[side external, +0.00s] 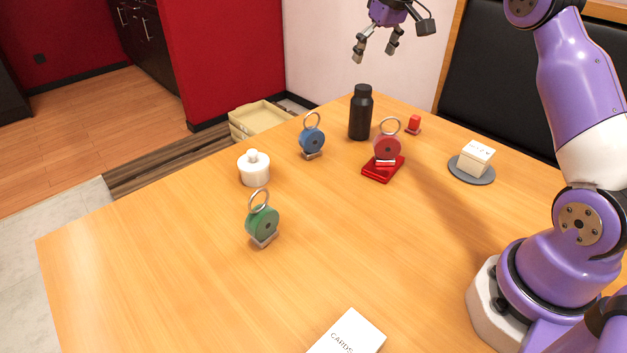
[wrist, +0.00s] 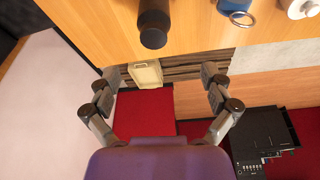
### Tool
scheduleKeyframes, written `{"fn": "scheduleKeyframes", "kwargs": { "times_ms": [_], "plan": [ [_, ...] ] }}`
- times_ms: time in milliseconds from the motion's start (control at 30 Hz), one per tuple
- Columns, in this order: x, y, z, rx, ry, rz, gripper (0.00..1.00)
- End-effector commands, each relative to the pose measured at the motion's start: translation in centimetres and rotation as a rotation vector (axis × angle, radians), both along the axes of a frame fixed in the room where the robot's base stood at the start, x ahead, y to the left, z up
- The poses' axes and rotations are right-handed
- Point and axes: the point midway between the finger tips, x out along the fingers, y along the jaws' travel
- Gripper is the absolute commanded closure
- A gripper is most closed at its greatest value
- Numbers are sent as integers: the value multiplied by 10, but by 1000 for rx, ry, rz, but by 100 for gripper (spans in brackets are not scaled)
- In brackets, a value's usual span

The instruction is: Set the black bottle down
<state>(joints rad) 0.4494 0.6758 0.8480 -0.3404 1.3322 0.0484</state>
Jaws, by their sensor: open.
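The black bottle (side external: 360,113) stands upright on the wooden table (side external: 190,270), near its far edge. In the wrist view the bottle (wrist: 154,24) shows at the top centre, beyond the fingertips and apart from them. My gripper (side external: 375,50) is open and empty, raised above and behind the bottle. In the wrist view its two fingers (wrist: 160,74) are spread wide with nothing between them.
A blue round tag (side external: 312,139) and a red one (side external: 387,148) on a red base flank the bottle. A small red object (side external: 414,123) stands to its right. A white jar (side external: 254,168), a green tag (side external: 263,224) and a cream block on a grey disc (side external: 473,172) stand farther off.

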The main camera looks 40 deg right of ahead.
Motion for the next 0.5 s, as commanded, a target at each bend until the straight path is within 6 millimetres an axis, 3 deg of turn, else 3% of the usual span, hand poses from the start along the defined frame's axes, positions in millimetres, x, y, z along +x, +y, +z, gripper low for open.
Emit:
{"fn": "scheduleKeyframes", "kwargs": {
  "times_ms": [167,267,367,500],
  "plan": [
    [-29,56,35,6,-50,39,6],
    [-63,94,48,9,-86,64,6],
    [-104,126,48,9,-121,88,6],
    [-161,155,29,2,-163,121,6]
  ]
}}
